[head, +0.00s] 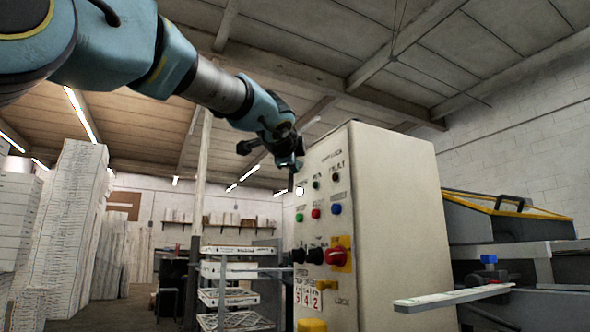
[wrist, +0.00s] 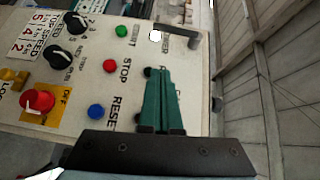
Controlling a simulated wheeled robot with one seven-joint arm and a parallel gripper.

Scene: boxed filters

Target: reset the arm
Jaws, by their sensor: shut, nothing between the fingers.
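My arm (head: 215,85) reaches from the upper left toward a cream control cabinet (head: 390,215). My gripper (head: 292,180) is near the upper left edge of its button panel; whether it touches the panel is not clear. In the wrist view the green fingers of my gripper (wrist: 165,85) lie together, shut and empty, in front of the panel (wrist: 105,35). Beside them are a red STOP button (wrist: 109,66), a blue RESET button (wrist: 96,111) and a green button (wrist: 121,31). The fingers hide part of the panel.
A red knob on a yellow plate (head: 336,256) and black knobs (head: 315,256) stick out lower on the cabinet. A wheeled rack (head: 238,270) stands behind it, stacked white boxes (head: 72,215) at left, and a machine (head: 510,245) at right.

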